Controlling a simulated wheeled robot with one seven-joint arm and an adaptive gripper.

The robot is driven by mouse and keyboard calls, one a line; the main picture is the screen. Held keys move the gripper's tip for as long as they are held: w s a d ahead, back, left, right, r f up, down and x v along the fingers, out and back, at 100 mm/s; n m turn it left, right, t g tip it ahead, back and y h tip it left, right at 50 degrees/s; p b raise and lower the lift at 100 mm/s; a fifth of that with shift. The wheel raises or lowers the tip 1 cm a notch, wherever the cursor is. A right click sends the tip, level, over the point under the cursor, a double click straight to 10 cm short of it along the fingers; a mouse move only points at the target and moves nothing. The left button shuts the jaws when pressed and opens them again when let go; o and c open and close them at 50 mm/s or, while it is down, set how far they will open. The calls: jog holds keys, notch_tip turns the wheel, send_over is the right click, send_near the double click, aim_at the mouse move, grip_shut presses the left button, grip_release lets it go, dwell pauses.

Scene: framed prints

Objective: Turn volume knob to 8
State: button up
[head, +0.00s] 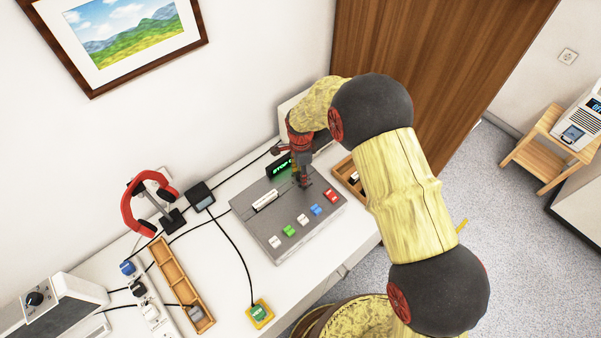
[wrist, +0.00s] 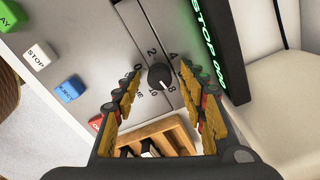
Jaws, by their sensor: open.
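The black volume knob (wrist: 160,77) shows in the wrist view on a grey panel. Small numbers from 0 to 10 are printed around it. A pale mark shows on its lower side, but I cannot tell exactly which number it points to. My gripper (wrist: 162,70) is open, with its yellow-padded fingers on either side of the knob; I cannot tell whether they touch it. In the head view my gripper (head: 303,180) reaches down over the back right of the grey control box (head: 262,226), hiding the knob there.
A green-lit display (head: 281,168) stands behind the panel. White, green, blue and red buttons (head: 316,210) line its front. A wooden tray (head: 345,169) lies to the right. Red headphones (head: 139,204), cables and a green button on a yellow base (head: 260,314) are to the left.

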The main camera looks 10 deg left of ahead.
notch_tip(320, 180, up, 12)
dwell(0.5)
dwell(0.4)
jog(key=s+d+r+n+t+b, duration=0.2)
jog(key=s+d+r+n, duration=0.4)
jog(key=s+d+r, duration=0.4)
jog(key=s+d+r+n+t+b, duration=0.3)
jog(key=s+d+r+n, duration=0.4)
jog(key=s+d+r, duration=0.4)
jog(key=s+d, duration=0.6)
jog(key=shift+s+t, duration=0.15)
jog(key=shift+t, duration=0.15)
